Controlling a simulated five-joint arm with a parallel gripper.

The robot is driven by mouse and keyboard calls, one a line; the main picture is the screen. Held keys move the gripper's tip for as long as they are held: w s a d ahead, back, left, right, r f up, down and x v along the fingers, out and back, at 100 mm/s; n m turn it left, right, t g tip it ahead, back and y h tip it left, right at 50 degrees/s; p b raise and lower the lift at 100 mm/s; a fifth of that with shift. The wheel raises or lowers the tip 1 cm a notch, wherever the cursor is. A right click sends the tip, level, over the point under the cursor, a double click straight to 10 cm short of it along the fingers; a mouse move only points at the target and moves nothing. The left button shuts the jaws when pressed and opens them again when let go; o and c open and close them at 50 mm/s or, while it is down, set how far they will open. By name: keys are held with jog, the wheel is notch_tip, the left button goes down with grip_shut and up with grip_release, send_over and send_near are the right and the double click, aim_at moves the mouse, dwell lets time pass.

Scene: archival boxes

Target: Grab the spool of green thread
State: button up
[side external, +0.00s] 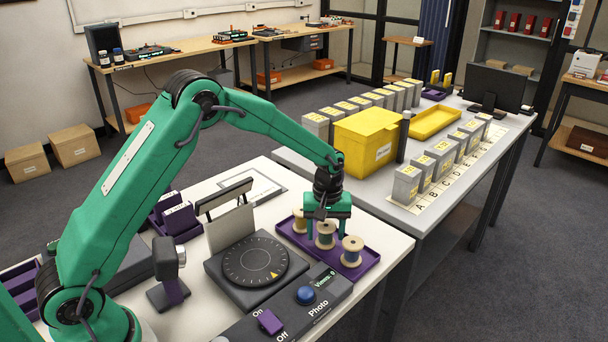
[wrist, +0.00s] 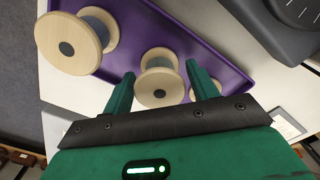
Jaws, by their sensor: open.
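Three pale wooden spools of thread stand on a purple tray (side external: 371,259). The far-left spool (side external: 299,221) looks yellowish, the middle spool (side external: 325,235) dull olive or grey, and the near-right spool (side external: 351,251) grey-blue. None is clearly green, so I cannot tell which is the green one. My gripper (side external: 325,232) is open, low over the tray, around the middle spool. In the wrist view, my gripper (wrist: 159,68) has a finger either side of the middle spool (wrist: 158,83). Contact is unclear. The near-right spool (wrist: 68,46) is at upper left; another is partly hidden behind a finger.
A black turntable (side external: 255,261) and a control panel with a blue button (side external: 306,294) stand left and in front of the tray. Purple holders (side external: 177,218) are further left. A yellow box (side external: 372,139) and grey boxes stand on the table behind.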

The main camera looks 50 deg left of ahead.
aim_at(326, 225)
jog(key=c, duration=0.8)
jog(key=shift+r, duration=0.1)
jog(key=shift+r, duration=0.5)
notch_tip(326, 225, up, 3)
jog(key=shift+r, duration=0.15)
jog(key=s+d+r, duration=0.6)
jog(key=d, duration=0.3)
jog(key=shift+s+d+r, duration=0.25)
jog(key=shift+s+d, duration=0.05)
jog(key=shift+s, duration=0.1)
